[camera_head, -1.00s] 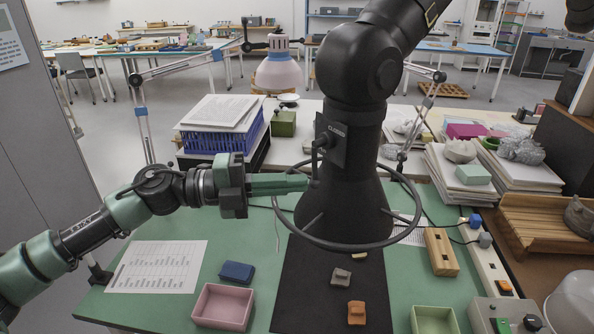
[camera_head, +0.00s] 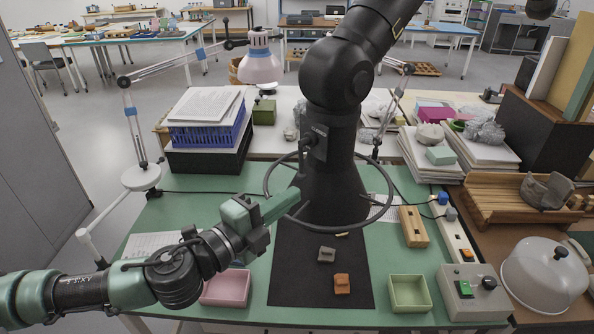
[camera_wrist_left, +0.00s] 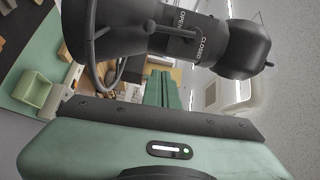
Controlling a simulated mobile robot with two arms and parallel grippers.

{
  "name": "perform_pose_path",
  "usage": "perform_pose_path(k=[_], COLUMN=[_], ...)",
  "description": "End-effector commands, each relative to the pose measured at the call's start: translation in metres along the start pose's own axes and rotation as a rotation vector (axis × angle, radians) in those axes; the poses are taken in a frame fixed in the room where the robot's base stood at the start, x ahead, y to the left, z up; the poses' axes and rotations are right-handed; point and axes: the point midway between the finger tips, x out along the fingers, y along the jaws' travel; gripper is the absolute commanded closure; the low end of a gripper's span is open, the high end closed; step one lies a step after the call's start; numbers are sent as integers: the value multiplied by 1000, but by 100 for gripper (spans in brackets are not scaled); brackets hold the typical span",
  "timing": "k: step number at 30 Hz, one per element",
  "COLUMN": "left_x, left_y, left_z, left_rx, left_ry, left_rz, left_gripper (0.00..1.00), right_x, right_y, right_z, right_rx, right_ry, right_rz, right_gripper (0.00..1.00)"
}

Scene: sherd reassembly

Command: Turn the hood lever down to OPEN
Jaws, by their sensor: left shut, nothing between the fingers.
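The black hood (camera_head: 335,185) hangs from a thick jointed arm over the table, with a ring around its cone. A small plate (camera_head: 319,143) on its neck carries the lever (camera_head: 302,158), which appears to point down towards the ring. In the left wrist view the plate reads OPEN and CLOSED (camera_wrist_left: 200,45), and the lever (camera_wrist_left: 135,32) runs left from the plate, on the OPEN side. My left gripper (camera_head: 292,199) is shut and empty, just below the lever by the ring; whether it touches either is unclear. Its green fingers show in the wrist view (camera_wrist_left: 163,90). My right gripper is not in view.
Below the hood is a black mat (camera_head: 290,285) with a grey sherd (camera_head: 326,254) and an orange one (camera_head: 341,284). A pink tray (camera_head: 226,287) and a green tray (camera_head: 409,293) flank it. A lamp (camera_head: 261,62) stands behind left.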

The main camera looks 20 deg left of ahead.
Motion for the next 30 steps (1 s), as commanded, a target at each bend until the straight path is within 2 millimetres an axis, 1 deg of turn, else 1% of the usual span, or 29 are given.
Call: perform_pose_path(k=[1, 6, 8, 9, 12, 15, 20, 30], left_x=[14, 50, 62, 64, 66, 68, 70, 70], left_y=[-11, -9, -9, -5, -3, -3, -2, -2], left_z=[-2, -1, -2, 6, 22, 31, 38, 40], left_rx=[-3, -1, 0, 5, 6, 3, 1, 7], left_ry=[2, 1, 2, -2, -2, -1, 0, 1], left_rz=[-6, -5, -4, 0, 2, 0, 0, -1], left_gripper=[100, 100, 100, 100, 100, 100, 100, 100], right_x=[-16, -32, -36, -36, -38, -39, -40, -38], right_y=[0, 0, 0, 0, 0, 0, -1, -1], right_z=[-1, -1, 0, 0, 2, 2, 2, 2], right_rx=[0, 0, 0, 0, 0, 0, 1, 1], right_ry=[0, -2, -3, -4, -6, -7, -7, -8], right_rz=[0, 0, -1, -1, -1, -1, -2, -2], right_gripper=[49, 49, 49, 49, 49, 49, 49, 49])
